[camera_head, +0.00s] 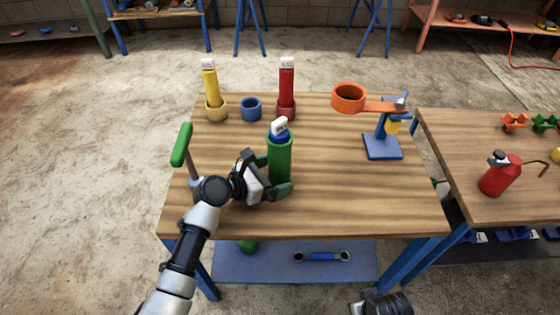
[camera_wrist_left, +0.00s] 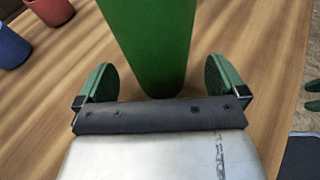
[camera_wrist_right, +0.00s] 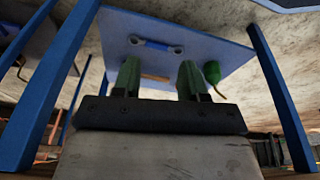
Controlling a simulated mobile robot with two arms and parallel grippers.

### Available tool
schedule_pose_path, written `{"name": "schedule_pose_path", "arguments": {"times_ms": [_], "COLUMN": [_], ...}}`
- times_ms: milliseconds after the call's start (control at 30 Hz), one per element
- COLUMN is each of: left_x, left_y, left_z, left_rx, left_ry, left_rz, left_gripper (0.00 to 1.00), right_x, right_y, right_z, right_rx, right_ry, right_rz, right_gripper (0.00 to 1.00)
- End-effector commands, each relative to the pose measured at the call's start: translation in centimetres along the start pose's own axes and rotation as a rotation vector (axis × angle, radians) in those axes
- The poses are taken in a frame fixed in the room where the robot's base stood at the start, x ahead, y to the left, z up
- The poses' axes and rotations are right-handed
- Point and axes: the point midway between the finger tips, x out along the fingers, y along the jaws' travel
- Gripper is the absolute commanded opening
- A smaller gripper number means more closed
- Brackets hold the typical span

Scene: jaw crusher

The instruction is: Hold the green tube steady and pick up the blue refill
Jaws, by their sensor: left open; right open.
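The green tube (camera_head: 280,160) stands upright on the wooden table (camera_head: 330,215). The blue refill (camera_head: 279,134) sits in the tube's top, with a white label piece (camera_head: 280,125) tilted above it. My left gripper (camera_head: 272,173) is open around the tube's lower part. In the left wrist view the tube (camera_wrist_left: 150,45) stands between the two open fingers (camera_wrist_left: 160,80), with gaps on both sides. My right gripper (camera_wrist_right: 160,75) is open and empty, below table height, facing the lower shelf. In the head view only part of my right arm shows at the bottom edge.
A yellow refill (camera_head: 210,85) and a red refill (camera_head: 286,80) stand in cups at the back, with an empty-looking blue cup (camera_head: 251,108) between them. An orange ring on a blue stand (camera_head: 382,147) is at right. A green-handled lever (camera_head: 182,145) is at left.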

Motion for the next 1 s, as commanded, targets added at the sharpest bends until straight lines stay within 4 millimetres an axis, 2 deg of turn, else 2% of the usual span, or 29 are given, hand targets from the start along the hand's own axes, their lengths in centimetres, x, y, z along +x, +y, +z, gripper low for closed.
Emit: {"name": "schedule_pose_path", "arguments": {"times_ms": [200,467,567,800,867,1000], "left_x": [1.13,1.20,1.19,1.18,1.18,1.17], "left_y": [0.00,0.00,0.00,0.00,0.00,0.01], "left_z": [0.01,-0.01,-0.01,-0.01,-0.01,-0.01], "left_rx": [0.000,0.001,0.001,0.000,0.000,0.000], "left_ry": [0.000,0.000,0.000,0.000,0.000,0.000], "left_rz": [0.000,0.000,0.000,0.000,0.000,0.000], "left_gripper": [1.00,1.00,0.88,0.52,0.52,0.52], "right_x": [0.11,0.12,0.12,0.13,0.13,-0.24], "right_y": [-0.03,-0.05,-0.06,-0.07,-0.07,0.26], "right_z": [0.01,0.00,-0.01,-0.01,-0.01,-0.65], "right_rx": [0.000,0.000,0.000,0.000,0.000,-0.016], "right_ry": [0.000,0.001,0.001,0.001,0.001,0.012], "right_rz": [-0.001,-0.001,-0.001,-0.001,-0.001,-0.003], "right_gripper": [0.43,0.43,0.43,0.43,0.43,0.62]}}
